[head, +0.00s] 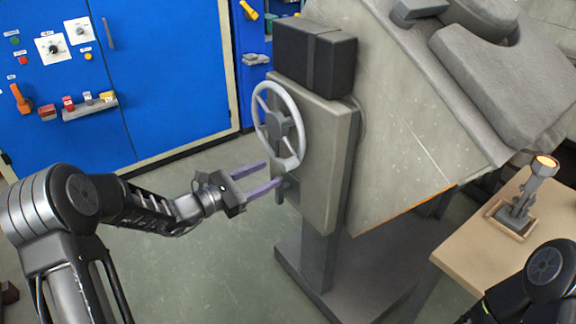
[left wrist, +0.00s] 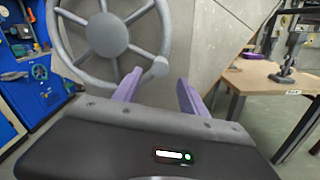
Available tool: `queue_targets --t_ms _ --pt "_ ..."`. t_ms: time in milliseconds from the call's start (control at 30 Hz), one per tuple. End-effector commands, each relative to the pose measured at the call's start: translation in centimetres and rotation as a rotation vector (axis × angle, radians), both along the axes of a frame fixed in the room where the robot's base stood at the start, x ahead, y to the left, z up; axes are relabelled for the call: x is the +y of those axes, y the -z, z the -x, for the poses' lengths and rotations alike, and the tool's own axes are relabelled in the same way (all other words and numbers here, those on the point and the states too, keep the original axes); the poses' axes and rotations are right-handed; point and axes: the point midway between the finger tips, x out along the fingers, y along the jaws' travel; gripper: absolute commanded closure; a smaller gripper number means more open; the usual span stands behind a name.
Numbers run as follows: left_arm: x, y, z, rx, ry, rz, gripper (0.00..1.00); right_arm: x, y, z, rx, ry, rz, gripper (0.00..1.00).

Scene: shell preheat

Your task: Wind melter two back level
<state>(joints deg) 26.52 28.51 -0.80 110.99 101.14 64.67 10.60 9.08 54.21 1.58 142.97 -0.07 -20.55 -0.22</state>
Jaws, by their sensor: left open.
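The grey melter (head: 400,150) stands tilted on its stand, its body leaning over to the right; I read no number on it. Its pale spoked handwheel (head: 286,122) sits on the left face of the stand and also shows in the left wrist view (left wrist: 106,34). A small knob (left wrist: 160,67) sits on the wheel's lower right rim there. My left gripper (head: 272,174) is open at the wheel's lower rim, its purple fingers pointing at the wheel. The knob appears between and beyond the fingertips; contact is unclear.
A blue cabinet (head: 180,70) with knobs and switches stands behind at left. A wooden table (head: 465,245) at right holds a burner-like stand (head: 518,205) with a glowing top. The melter's base plate (head: 350,285) spreads over the floor. Green floor (head: 215,270) left of it is clear.

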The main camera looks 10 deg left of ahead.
Motion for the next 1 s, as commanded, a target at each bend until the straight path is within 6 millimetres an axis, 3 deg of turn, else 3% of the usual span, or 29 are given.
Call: queue_targets --t_ms 533,867,1000 --pt "-4.5 0.0 -5.4 0.000 0.002 -0.001 0.50 0.0 -0.3 0.0 0.000 0.000 0.000 1.00" --pt "-4.8 0.0 -5.8 0.001 0.001 -0.001 0.50 0.0 -0.3 0.0 0.000 0.000 0.000 1.00" --pt "-4.8 0.0 -5.8 0.001 0.001 -0.001 0.60 0.0 -0.3 0.0 0.000 0.000 0.000 1.00"
